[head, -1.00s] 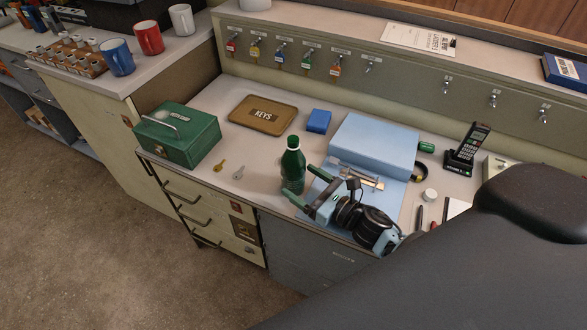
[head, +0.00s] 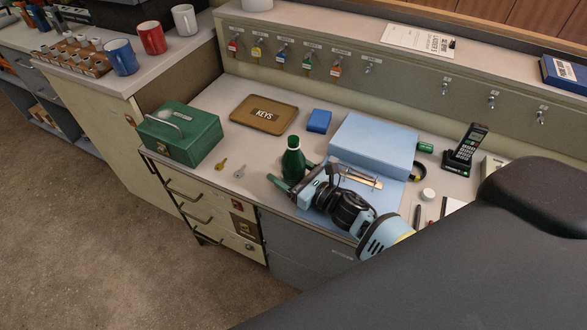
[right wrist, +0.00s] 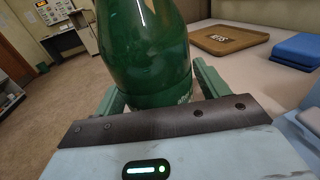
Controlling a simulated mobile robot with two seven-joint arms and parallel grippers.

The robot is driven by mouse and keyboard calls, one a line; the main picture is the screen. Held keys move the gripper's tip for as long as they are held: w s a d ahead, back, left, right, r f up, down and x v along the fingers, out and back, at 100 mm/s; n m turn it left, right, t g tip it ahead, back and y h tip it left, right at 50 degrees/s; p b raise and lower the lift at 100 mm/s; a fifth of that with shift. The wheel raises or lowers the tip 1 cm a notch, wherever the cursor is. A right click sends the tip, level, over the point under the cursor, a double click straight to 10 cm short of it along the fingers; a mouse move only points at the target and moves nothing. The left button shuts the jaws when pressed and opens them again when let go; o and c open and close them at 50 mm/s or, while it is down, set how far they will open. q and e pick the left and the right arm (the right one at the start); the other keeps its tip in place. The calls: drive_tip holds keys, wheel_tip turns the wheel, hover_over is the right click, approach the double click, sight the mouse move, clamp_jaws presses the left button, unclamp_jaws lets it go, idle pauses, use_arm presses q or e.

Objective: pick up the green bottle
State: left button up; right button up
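The green bottle (head: 292,163) with a dark green cap stands upright on the desk, near its front edge. My right gripper (head: 293,178) is open, with one green finger on each side of the bottle's lower body. In the right wrist view the green bottle (right wrist: 150,45) fills the space between the two fingers (right wrist: 155,95), with what looks like a small gap at each side. The bottle's base is hidden behind the gripper's body in the right wrist view. My left gripper is not in view.
A green cash box (head: 180,135) and two keys (head: 221,164) lie left of the bottle. A brown KEYS tray (head: 264,114) and a blue block (head: 319,121) lie behind it. A large light-blue box (head: 372,146) stands right of it, with a cordless phone (head: 465,148) beyond.

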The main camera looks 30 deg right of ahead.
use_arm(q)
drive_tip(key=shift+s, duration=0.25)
use_arm(e)
drive_tip(key=c, duration=1)
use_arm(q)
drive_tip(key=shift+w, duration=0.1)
use_arm(e)
drive_tip(key=shift+o, duration=0.2)
drive_tip(key=shift+r, duration=0.15)
drive_tip(key=shift+r, duration=1.3)
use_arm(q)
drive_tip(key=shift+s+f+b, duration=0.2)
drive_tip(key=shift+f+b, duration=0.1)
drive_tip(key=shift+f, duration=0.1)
use_arm(e)
drive_tip(key=s+a+r, duration=0.1)
drive_tip(key=s+a, duration=0.2)
drive_tip(key=s, duration=0.4)
drive_tip(key=s+a+r, duration=0.1)
drive_tip(key=s+a, duration=0.1)
drive_tip(key=s, duration=0.5)
drive_tip(key=shift+s+a, duration=0.4)
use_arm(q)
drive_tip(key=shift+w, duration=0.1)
